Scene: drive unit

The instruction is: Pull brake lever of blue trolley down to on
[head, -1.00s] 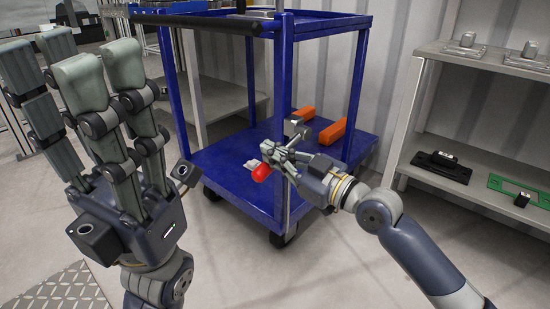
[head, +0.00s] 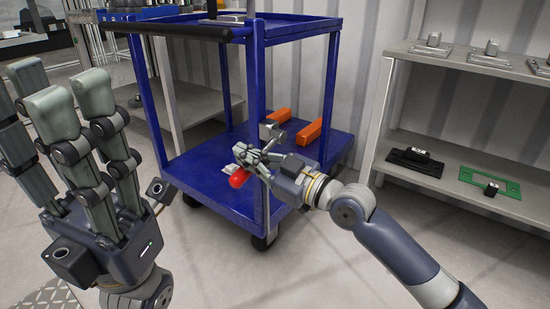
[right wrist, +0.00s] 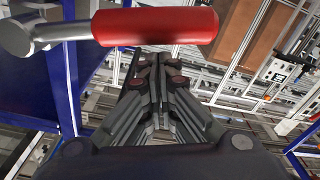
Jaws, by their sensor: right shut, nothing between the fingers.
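The blue trolley (head: 205,180) stands in the middle of the head view. Its brake lever has a red handle (head: 238,178), seen beside the front corner post. In the right wrist view the red handle (right wrist: 155,26) lies sideways across the top, on a metal arm (right wrist: 62,31) from the left. My right gripper (head: 248,158) is close to the handle at that post. Its fingers (right wrist: 155,65) are together, empty, and appear just below the handle in the wrist view; contact cannot be told. My left gripper (head: 58,100) is open and empty, fingers up, left of the trolley.
Orange blocks (head: 309,136) lie on the trolley's lower deck. The trolley's black push bar (head: 165,30) is at the top left. A grey shelf (head: 460,135) with parts stands on the right. The floor between trolley and shelf is clear.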

